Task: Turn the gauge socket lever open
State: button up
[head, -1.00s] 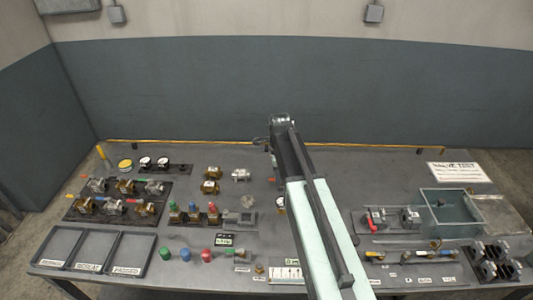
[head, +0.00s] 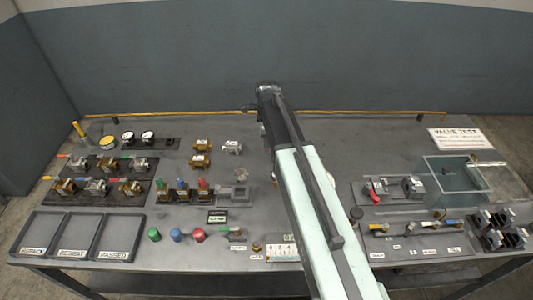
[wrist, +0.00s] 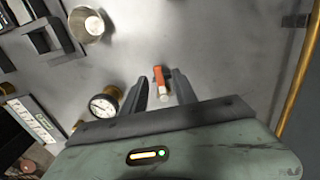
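In the wrist view, a small orange-red lever (wrist: 159,74) with a pale round end lies between and just beyond the fingertips of my gripper (wrist: 158,78). The two dark fingers stand apart, with a gap showing on either side of the lever; I see no clear contact. A round white-faced gauge (wrist: 103,105) with a brass body is left of the fingers. Whether the lever belongs to that gauge's socket cannot be told, as my gripper body hides the area below. In the head view, my arm covers the lever and gauge; its end is near the back of the table.
A silver cup-like part (wrist: 88,24) is at upper left in the wrist view. A yellow rail (head: 190,113) runs along the table's back edge. Valves stand on a rack (head: 100,190) at left. A glass-walled tank (head: 452,200) is at right.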

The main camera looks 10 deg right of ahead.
jog(key=shift+f, duration=0.7)
jog(key=shift+r, duration=0.15)
